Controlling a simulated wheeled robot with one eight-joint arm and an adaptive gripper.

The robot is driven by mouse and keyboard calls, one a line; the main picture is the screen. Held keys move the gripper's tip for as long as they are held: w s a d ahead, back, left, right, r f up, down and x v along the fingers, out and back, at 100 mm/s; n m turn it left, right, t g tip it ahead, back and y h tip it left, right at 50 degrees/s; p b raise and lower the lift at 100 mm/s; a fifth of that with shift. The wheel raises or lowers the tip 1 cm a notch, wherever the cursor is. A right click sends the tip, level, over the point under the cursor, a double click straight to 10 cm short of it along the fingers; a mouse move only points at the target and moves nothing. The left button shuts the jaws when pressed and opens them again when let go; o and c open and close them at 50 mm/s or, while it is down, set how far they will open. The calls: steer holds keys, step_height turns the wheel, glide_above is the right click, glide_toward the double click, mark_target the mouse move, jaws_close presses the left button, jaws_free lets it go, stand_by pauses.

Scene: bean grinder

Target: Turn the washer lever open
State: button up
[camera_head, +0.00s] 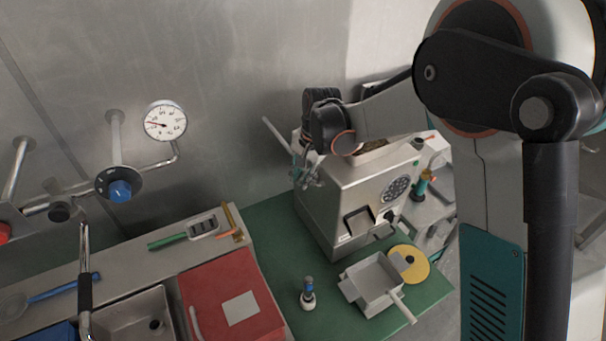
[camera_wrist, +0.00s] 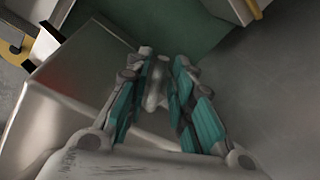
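The metal bean grinder (camera_head: 345,205) stands on the green surface, right of centre in the head view. A thin pale rod, possibly the washer lever (camera_head: 274,133), sticks out at its upper left; I cannot tell its function. My gripper (camera_head: 306,178) points down at the grinder's left side, close to the rod's lower end. In the wrist view its teal-padded fingers (camera_wrist: 163,62) are drawn near each other, with a small grey rounded part (camera_wrist: 155,88) between them. Whether they press on that part is unclear. My wrist hides part of the grinder's top.
A red lid (camera_head: 212,283) lies left. A steel wall with a gauge (camera_head: 165,121) stands behind.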

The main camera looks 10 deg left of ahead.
jaws_close()
steer(key=shift+d+n+g+b, duration=0.25)
steer(key=shift+d+n+b, duration=0.4)
steer(key=shift+n, duration=0.6)
steer(key=shift+d+n+g+b, duration=0.2)
steer(key=shift+d+n+b, duration=0.45)
steer(key=shift+n, duration=0.55)
steer(key=shift+d+n+g+b, duration=0.25)
steer(key=shift+d+n+b, duration=0.2)
steer(key=shift+n+b, duration=0.6)
steer(key=shift+n, duration=0.3)
steer(key=o, duration=0.5)
jaws_free()
